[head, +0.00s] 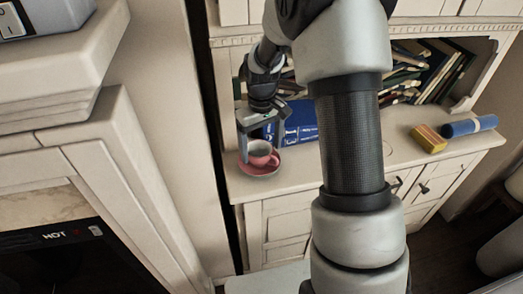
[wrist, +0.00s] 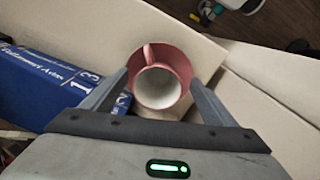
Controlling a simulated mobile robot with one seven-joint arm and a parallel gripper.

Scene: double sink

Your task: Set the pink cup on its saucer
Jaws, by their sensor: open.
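The pink cup (head: 262,154) with a white inside stands upright on the pink saucer (head: 252,170), near the left front edge of the sideboard top. In the wrist view the cup (wrist: 157,88) shows from above, its handle pointing away from my gripper, and the saucer (wrist: 178,50) shows around its far side. My gripper (head: 260,142) is open just above and behind the cup. In the wrist view its fingers (wrist: 157,82) are spread on either side of the cup with gaps, holding nothing. The near part of the saucer is hidden.
A blue box or book (head: 300,120) stands close behind and right of the cup, near my left finger in the wrist view. A yellow block (head: 428,138) and a blue roll (head: 468,127) lie farther right. Books (head: 440,75) fill the shelf behind. The sideboard top (head: 395,140) has bare room.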

